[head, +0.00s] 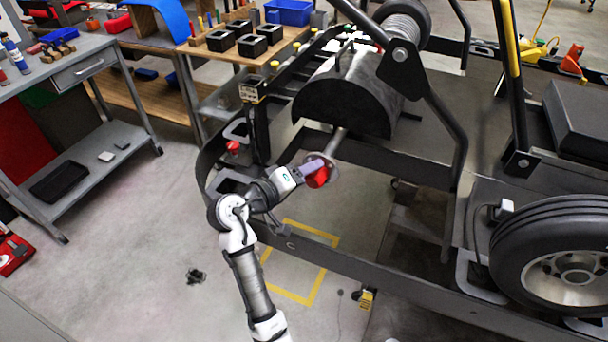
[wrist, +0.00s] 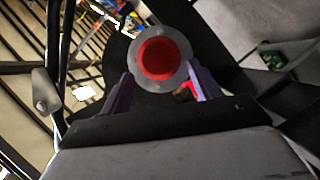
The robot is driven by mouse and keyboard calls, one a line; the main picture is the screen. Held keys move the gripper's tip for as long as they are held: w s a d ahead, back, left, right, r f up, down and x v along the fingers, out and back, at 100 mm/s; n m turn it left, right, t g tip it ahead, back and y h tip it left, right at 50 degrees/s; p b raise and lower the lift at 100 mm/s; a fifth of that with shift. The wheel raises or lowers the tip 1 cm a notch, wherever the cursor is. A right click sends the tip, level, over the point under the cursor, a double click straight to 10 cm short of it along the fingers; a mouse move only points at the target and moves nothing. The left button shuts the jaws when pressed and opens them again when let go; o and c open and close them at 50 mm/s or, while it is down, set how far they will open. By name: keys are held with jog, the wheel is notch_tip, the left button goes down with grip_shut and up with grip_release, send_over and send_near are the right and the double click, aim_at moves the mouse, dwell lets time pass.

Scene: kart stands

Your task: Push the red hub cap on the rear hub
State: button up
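The red hub cap (head: 318,177) shows in the head view at the end of the rear axle, against the round grey rear hub (head: 328,160). In the wrist view the cap (wrist: 158,58) is a red disc centred in the grey flange of the hub (wrist: 137,76). It appears seated there, but how deep I cannot tell. My gripper (head: 308,171) is right beside the cap. In the wrist view its purple fingers (wrist: 159,76) are spread wide, one each side and slightly below the cap, with no clear contact.
The dark kart frame (head: 340,255) surrounds the hub, with a black curved guard (head: 345,98) above it. A wheel (head: 560,255) is at the right. A wooden bench (head: 245,45) with black bins and a grey table (head: 60,75) stand behind. The floor at left is mostly clear.

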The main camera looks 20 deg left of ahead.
jog(key=b+v, duration=0.3)
jog(key=v, duration=1)
jog(key=shift+s, duration=0.4)
jog(key=shift+a+r, duration=0.1)
